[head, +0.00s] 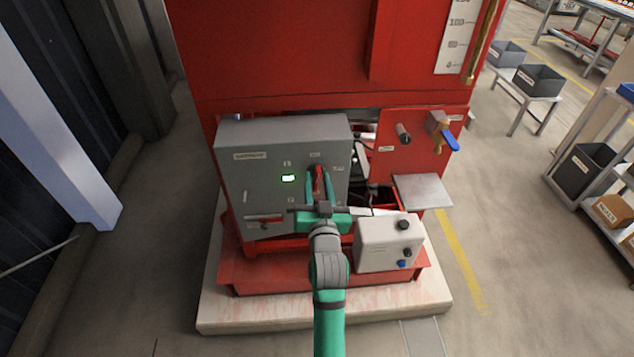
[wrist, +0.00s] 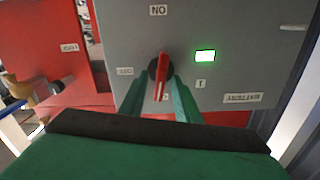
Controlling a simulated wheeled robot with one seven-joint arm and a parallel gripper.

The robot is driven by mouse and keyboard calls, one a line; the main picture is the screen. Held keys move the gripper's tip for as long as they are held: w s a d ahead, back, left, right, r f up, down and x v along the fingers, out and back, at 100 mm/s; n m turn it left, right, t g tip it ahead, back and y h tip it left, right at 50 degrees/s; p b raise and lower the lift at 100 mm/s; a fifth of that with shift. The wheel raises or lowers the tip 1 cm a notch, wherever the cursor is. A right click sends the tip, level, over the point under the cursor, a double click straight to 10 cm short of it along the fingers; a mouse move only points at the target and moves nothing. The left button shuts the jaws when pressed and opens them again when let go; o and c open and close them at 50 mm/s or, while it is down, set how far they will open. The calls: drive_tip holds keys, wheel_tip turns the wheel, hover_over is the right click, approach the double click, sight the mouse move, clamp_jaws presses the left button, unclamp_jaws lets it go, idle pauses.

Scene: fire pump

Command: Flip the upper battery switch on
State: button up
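A red rotary switch handle (head: 319,180) is on the front of the grey control box (head: 235,184), at its upper right. It also shows in the wrist view (wrist: 161,78), where the picture is upside down and a label reading ON stands above the handle. The handle's long end points away from that ON label. My gripper (head: 319,186) is at the box front with its green fingers on either side of the handle. In the wrist view the fingers (wrist: 161,88) look apart, with some gap beside the handle. I cannot tell whether either touches it.
A lit green display (head: 288,178) is left of the handle. A white box (head: 388,243) with knobs stands close right of my gripper. A blue-handled valve (head: 446,136) is farther right.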

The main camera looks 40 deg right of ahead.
clamp_jaws()
drive_tip(key=shift+n, duration=1.1)
unclamp_jaws()
